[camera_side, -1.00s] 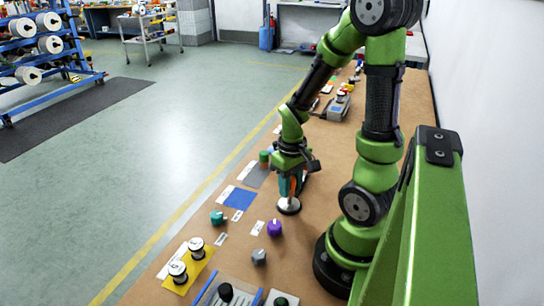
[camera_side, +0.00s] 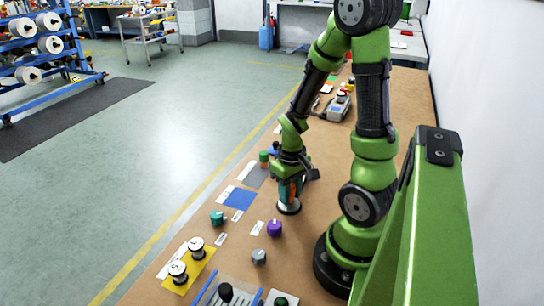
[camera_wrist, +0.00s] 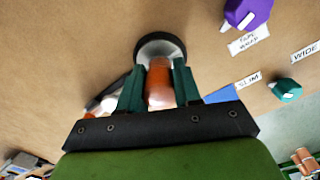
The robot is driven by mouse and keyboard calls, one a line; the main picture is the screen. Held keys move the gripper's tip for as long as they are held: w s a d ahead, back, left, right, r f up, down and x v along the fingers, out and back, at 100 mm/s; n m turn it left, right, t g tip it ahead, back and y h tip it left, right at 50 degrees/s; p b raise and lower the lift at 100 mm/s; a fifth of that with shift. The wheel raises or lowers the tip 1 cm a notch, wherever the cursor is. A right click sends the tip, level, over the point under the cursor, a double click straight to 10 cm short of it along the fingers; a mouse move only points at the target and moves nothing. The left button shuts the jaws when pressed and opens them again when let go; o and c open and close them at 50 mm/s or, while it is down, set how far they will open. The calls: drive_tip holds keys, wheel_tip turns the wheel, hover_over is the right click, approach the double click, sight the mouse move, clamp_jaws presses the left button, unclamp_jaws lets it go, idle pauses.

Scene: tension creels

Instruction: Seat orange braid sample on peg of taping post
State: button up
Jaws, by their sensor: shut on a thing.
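My gripper (camera_wrist: 160,68) is shut on the orange braid sample (camera_wrist: 158,92), which sits between its two teal fingers in the wrist view. In the side view, my gripper (camera_side: 289,190) points down directly over the round base of the taping post (camera_side: 289,208). In the wrist view, the base of the taping post (camera_wrist: 148,42) shows as a pale disc with a dark rim, just beyond the fingertips. The peg is hidden behind the sample and fingers, so I cannot tell how far the sample is on it.
A purple knob-like piece (camera_side: 274,228), a grey one (camera_side: 259,257) and a teal one (camera_side: 217,217) stand near the post. A blue pad (camera_side: 239,199) lies to its left. Two spools stand on a yellow plate (camera_side: 203,269). Bare brown tabletop lies right of the post.

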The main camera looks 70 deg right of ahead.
drive_tip(key=shift+f, duration=0.35)
drive_tip(key=o, duration=1.1)
drive_tip(key=shift+o, duration=0.2)
wheel_tip(320, 180, up, 17)
